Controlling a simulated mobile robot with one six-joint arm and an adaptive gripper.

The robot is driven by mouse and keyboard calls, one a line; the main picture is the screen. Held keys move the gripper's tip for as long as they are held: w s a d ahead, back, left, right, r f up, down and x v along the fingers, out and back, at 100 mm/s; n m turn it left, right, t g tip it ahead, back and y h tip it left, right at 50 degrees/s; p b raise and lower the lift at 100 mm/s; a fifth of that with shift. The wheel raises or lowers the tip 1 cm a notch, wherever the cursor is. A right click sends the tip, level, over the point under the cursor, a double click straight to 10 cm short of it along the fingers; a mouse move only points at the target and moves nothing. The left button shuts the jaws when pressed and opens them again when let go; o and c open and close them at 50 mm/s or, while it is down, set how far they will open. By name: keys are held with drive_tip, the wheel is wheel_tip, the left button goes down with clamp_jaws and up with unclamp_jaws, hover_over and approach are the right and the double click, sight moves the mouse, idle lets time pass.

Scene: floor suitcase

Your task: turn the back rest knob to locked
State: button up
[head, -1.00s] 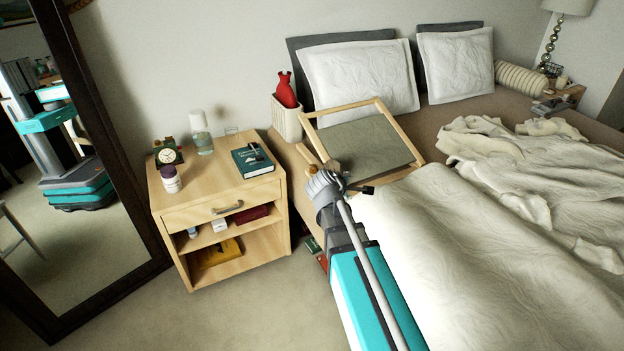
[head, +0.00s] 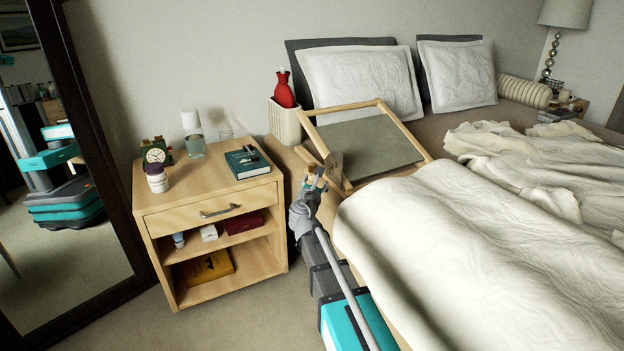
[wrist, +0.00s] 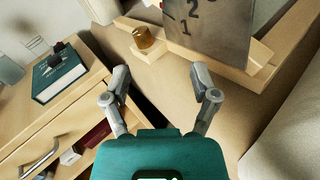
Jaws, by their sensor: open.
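The back rest (head: 374,146) is a pale wooden frame with a grey panel, propped on the near left part of the bed. A grey-brown plate with the digits 1 and 2 (wrist: 206,32) stands at its near left corner, and the plate also shows in the head view (head: 334,166). An amber knob (wrist: 143,38) sits on a small wooden block left of the plate in the wrist view. I cannot tell its setting. My gripper (wrist: 161,80) is open and empty, its fingertips short of the knob and plate. In the head view my gripper (head: 311,181) is beside the frame's near left corner.
A wooden nightstand (head: 208,194) stands left of my arm, carrying a teal book (head: 246,162), a clock, a jar and a glass bottle. A rumpled cover (head: 440,235) lies right of my arm. A mirror is far left.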

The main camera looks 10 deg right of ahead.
sight(312, 167)
drive_tip(key=a+f+n+b, duration=0.1)
drive_tip(key=w+a+f+n+t+y+b, duration=0.1)
drive_tip(key=n, duration=0.1)
drive_tip(key=shift+w+a, duration=0.15)
drive_tip(key=shift+w, duration=0.05)
drive_tip(key=shift+w, duration=0.15)
drive_tip(key=x, duration=1.3)
drive_tip(key=shift+w, duration=0.3)
drive_tip(key=shift+c, duration=0.3)
clamp_jaws()
